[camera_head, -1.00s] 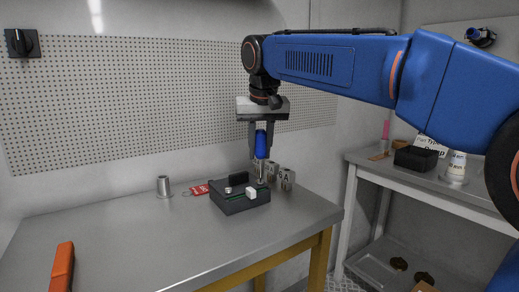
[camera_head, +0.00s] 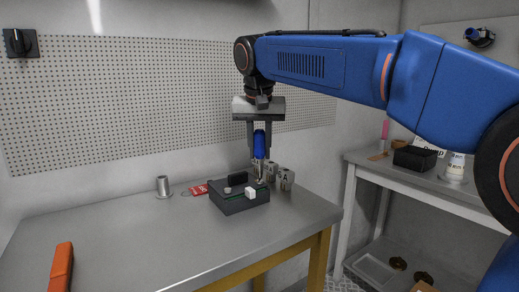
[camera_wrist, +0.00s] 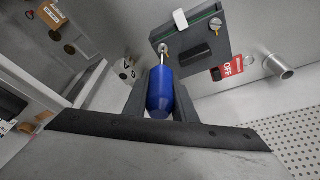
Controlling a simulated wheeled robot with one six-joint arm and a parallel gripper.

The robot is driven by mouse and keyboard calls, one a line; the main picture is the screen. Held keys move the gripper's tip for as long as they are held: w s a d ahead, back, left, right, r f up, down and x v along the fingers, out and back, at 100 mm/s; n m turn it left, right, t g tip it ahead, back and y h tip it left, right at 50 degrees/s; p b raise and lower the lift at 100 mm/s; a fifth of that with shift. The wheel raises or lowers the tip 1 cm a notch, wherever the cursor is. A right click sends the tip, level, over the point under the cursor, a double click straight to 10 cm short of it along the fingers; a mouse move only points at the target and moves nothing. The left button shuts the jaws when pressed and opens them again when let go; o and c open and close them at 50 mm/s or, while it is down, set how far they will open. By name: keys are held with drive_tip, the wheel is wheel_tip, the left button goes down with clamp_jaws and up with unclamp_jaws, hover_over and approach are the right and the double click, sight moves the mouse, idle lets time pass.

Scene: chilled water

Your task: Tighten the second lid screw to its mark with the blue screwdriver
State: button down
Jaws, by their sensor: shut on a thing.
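The dark grey box (camera_head: 238,205) with a green edge sits on the metal table near its right end. It also shows in the wrist view (camera_wrist: 193,66). There, one silver lid screw (camera_wrist: 215,24) is at its far right and the other (camera_wrist: 154,49) at its left corner. My gripper (camera_head: 259,140) is shut on the blue screwdriver (camera_head: 259,147) and holds it upright, point down, over the box's back right corner. In the wrist view the blue handle (camera_wrist: 160,97) lies between the fingers, with its tip by the left screw. I cannot tell whether they touch. No mark is readable.
A red OFF tag (camera_head: 199,190) and a metal cup (camera_head: 163,187) are left of the box. Lettered grey pieces (camera_head: 286,179) stand close on its right. An orange object (camera_head: 61,267) lies front left. The front middle of the table (camera_head: 160,240) is clear.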

idle(0.3)
drive_tip(key=shift+m, duration=0.8)
drive_tip(key=shift+d+m+h, duration=0.1)
drive_tip(key=shift+m+h, duration=0.3)
drive_tip(key=shift+m, duration=0.2)
drive_tip(key=shift+m, duration=0.7)
